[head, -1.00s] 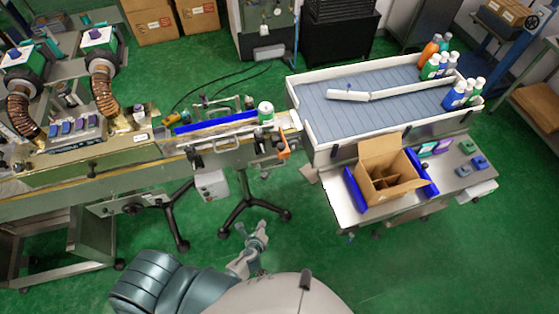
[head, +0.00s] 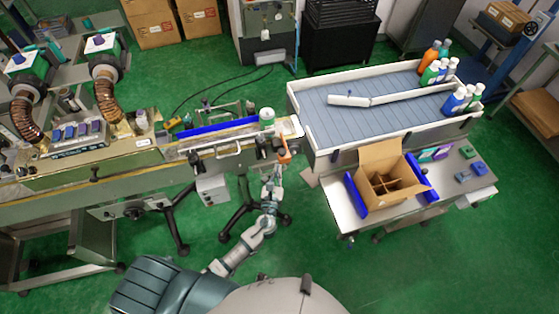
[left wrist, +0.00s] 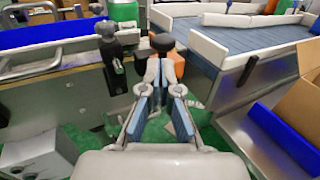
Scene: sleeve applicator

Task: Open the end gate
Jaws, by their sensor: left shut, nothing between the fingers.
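The conveyor (head: 120,177) ends at the right beside the packing table. At its end are an orange part (head: 284,156) and dark knobs; I cannot tell which piece is the end gate. In the left wrist view a black knob (left wrist: 162,42) stands just beyond my fingertips, with the orange part (left wrist: 178,65) behind and right of it. My left gripper (head: 277,170) is below the conveyor's end on its near side. In the left wrist view its fingertips (left wrist: 160,66) are together and empty; contact with the knob is unclear. My right gripper is out of view.
A white bottle with green (head: 266,117) stands on the conveyor near its end. Right of a narrow gap is a grey, white-walled table (head: 330,120) with several bottles. An open carton (head: 385,180) stands in front of it. A black clamp (left wrist: 113,55) sits left of my fingers.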

